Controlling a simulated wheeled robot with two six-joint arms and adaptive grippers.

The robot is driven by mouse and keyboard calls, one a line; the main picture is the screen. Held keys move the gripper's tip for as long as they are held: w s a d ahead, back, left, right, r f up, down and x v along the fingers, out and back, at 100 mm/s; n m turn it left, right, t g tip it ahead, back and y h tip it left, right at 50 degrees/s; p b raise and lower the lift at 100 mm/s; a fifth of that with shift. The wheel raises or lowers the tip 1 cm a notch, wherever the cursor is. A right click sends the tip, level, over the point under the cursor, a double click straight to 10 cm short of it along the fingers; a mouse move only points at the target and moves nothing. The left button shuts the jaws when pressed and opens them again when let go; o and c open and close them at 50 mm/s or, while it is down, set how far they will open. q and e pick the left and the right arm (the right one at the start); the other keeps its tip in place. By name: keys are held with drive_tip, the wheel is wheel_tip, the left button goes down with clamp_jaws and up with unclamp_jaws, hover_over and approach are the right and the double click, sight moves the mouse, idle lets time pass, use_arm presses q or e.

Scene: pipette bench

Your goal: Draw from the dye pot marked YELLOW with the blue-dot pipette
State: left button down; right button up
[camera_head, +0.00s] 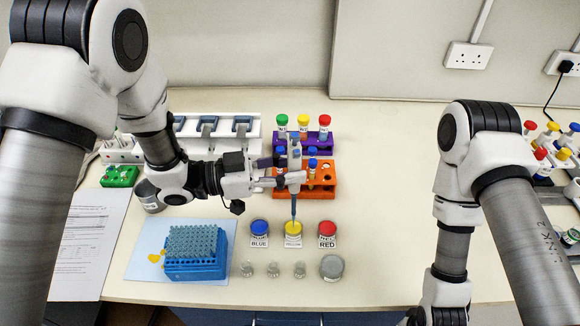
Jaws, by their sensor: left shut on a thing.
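The card in front of this pot is too small to read surely. The blue pot (259,227), marked BLUE, is to its left, and the red pot (327,229), marked RED, to its right. My right gripper is out of view.
A blue tip rack (196,270) stands on a pale mat (139,267) at front left. Purple (327,143) and orange (322,188) tube racks are behind.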

sight(288, 146)
use_arm(q)
drive_tip(key=shift+f+b, duration=0.3)
drive_tip(key=shift+f, duration=0.2)
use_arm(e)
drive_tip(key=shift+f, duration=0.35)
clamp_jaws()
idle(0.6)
